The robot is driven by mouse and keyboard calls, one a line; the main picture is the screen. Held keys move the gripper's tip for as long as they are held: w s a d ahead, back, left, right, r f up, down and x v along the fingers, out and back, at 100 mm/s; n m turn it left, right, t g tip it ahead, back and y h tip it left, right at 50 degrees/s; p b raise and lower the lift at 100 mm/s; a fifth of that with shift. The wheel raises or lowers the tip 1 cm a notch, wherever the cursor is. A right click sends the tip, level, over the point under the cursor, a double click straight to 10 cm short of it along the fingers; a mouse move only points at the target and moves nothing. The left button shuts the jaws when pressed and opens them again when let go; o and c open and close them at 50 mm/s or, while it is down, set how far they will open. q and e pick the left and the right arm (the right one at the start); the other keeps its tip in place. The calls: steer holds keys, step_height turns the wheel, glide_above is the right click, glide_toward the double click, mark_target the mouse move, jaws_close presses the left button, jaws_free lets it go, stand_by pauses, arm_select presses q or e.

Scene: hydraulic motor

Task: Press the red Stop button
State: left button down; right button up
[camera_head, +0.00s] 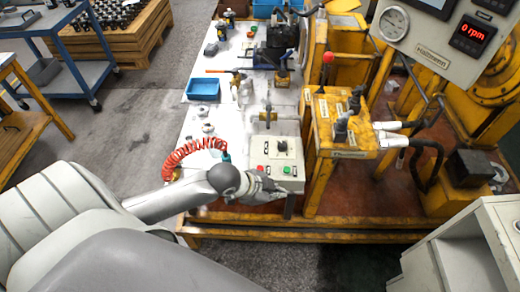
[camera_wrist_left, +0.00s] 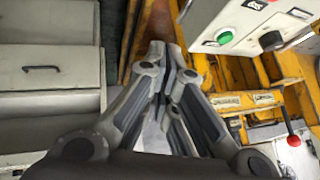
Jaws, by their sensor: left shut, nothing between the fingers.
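The grey control box (camera_head: 279,152) stands at the near right end of the white table, with a black knob (camera_head: 282,146) on its face. A small red button (camera_head: 263,169) shows at its near left edge, just above my gripper, and a green button (camera_head: 287,170) is to its right. My left gripper (camera_head: 278,191) is shut and empty, just in front of the box's near edge. My right gripper is not in view.
A yellow stand (camera_head: 345,135) with levers is right of the box. A gauge panel (camera_head: 425,45) hangs at the upper right. A coiled red hose (camera_head: 188,150) and a blue tray (camera_head: 203,88) are on the left.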

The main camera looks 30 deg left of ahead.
arm_select(q)
steer(key=w+a+r+m+t, duration=0.2)
steer(key=w+a+r, duration=0.2)
steer(key=w+a, duration=0.5)
steer(key=shift+w+a+r+m, duration=0.25)
steer(key=shift+w+a+m, duration=0.1)
steer(key=shift+a, duration=0.55)
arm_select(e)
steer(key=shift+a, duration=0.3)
arm_select(q)
steer(key=shift+f, duration=0.1)
